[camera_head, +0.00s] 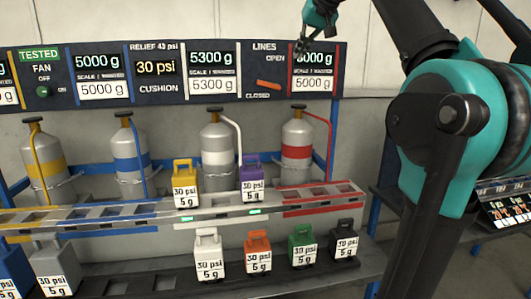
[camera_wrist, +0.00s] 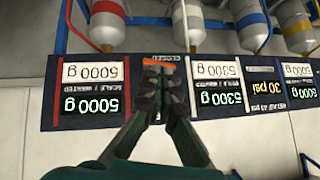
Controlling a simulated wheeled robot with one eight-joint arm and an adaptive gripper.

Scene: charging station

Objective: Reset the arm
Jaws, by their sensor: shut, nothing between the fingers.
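My gripper (camera_head: 300,46) is at the top of the head view, in front of the upper right of the panel, beside the LINES label. Its dark fingers are shut and empty. In the wrist view my gripper (camera_wrist: 160,72) points at the panel, which appears upside down. The orange lever (camera_head: 268,84) sits between the OPEN and CLOSED labels and lies nearly level. In the wrist view the fingertips partly cover the orange lever (camera_wrist: 166,64). I cannot tell whether they touch it. My teal arm fills the right of the head view.
The panel (camera_head: 113,105) shows 5000 g and 5300 g scales. Below hang cylinders with yellow, blue, white (camera_head: 217,158) and red (camera_head: 297,153) bands. Yellow (camera_head: 185,172) and purple (camera_head: 250,170) blocks sit on the rail. Several more blocks stand on the lower shelf (camera_head: 320,272).

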